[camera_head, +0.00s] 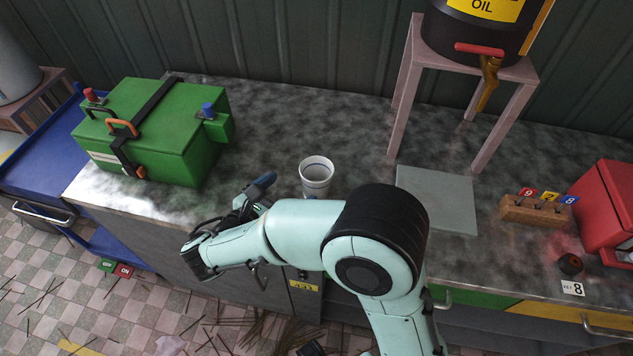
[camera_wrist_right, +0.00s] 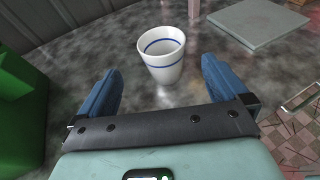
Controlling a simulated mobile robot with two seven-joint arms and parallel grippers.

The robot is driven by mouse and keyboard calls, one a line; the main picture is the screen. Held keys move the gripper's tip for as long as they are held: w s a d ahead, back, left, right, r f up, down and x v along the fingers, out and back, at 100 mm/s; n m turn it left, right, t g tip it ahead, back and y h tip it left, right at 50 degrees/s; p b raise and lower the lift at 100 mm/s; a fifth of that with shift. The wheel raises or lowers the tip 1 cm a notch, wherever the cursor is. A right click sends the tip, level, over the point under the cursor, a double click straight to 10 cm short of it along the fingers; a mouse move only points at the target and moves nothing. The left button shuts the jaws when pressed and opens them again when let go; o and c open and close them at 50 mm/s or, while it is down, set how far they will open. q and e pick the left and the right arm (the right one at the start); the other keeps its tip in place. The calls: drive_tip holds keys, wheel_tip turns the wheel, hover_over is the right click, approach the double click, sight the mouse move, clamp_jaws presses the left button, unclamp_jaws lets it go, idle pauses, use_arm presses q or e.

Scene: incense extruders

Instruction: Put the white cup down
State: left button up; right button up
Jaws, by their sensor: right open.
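The white cup (camera_head: 316,174) stands upright on the grey counter (camera_head: 275,122), near its front edge. In the wrist view the white cup (camera_wrist_right: 162,58) has a blue line around its inside and outside and looks empty. My right gripper (camera_head: 268,188) is at the counter's front edge, just left of the cup in the head view. In the wrist view its two blue fingers (camera_wrist_right: 158,88) are spread wide, with the cup beyond and between their tips, apart from them. My left gripper is not in view.
A green box (camera_head: 155,130) stands to the left. A grey plate (camera_head: 437,199) lies right of the cup, by the stand (camera_head: 403,100) under an oil barrel (camera_head: 478,30). A wooden block (camera_head: 535,211) and red box (camera_head: 609,205) are at right. The counter behind the cup is clear.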

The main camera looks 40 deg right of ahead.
sight(304, 180)
drive_tip(key=x, duration=0.6)
drive_tip(key=shift+d+f+b, duration=0.1)
drive_tip(key=shift+d+b, duration=0.05)
drive_tip(key=shift+b, duration=0.15)
drive_tip(key=x, duration=0.5)
drive_tip(key=shift+f+b, duration=0.25)
drive_tip(key=shift+b, duration=0.15)
drive_tip(key=c, duration=1.1)
drive_tip(key=shift+r, duration=0.15)
